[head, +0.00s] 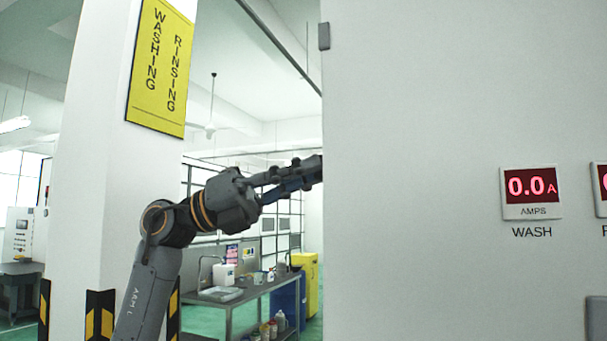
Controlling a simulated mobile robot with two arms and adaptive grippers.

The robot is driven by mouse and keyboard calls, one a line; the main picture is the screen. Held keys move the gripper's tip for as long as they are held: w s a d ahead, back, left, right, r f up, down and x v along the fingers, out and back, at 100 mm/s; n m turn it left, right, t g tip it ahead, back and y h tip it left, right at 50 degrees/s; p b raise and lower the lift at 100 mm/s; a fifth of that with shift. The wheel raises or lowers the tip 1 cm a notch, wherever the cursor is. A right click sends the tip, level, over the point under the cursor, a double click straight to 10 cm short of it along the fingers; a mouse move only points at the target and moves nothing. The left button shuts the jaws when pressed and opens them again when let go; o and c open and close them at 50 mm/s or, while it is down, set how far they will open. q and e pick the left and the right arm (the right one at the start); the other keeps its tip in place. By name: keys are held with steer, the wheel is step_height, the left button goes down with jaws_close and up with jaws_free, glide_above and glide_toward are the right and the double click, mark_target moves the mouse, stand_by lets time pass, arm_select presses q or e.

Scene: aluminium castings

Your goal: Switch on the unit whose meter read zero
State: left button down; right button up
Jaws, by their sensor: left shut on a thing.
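A large pale grey cabinet (430,90) fills the right of the head view. Its front carries a red-lit meter (531,192) reading 0.0 A, marked AMPS, with the label WASH below. A second meter (601,188) is cut off by the right picture edge; its full reading and label do not show. My left gripper (306,175) reaches from the left to the cabinet's left edge. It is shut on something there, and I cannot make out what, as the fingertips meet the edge. My right gripper is not in view. No switch can be made out.
A white pillar (105,190) with a yellow WASHING / RINSING sign (161,67) stands left. Behind my arm are a metal bench (250,297) with containers and a yellow cabinet (307,280). A grey fitting (597,318) shows at the lower right.

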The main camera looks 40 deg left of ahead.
arm_select(q)
steer(key=shift+m, duration=0.5)
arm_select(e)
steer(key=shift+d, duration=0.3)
arm_select(q)
steer(key=shift+w+a+m+g+h+p, duration=0.1)
steer(key=shift+w+m+g+h+p, duration=0.4)
steer(key=shift+m+g, duration=1.55)
steer(key=shift+s+d+m+g+h+p, duration=0.2)
steer(key=shift+m+g+p, duration=0.6)
steer(key=shift+m, duration=2.55)
steer(key=shift+w+a+m+g+h+p, duration=0.35)
steer(key=shift+m+g+p, duration=0.7)
steer(key=shift+m, duration=1.65)
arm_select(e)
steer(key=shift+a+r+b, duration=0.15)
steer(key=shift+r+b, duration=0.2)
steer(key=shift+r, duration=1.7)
arm_select(q)
steer(key=shift+s+d+g, duration=0.1)
steer(key=shift+d+g, duration=0.05)
steer(key=shift+g, duration=0.15)
steer(key=c, duration=1.4)
jaws_free()
steer(key=shift+d, duration=0.1)
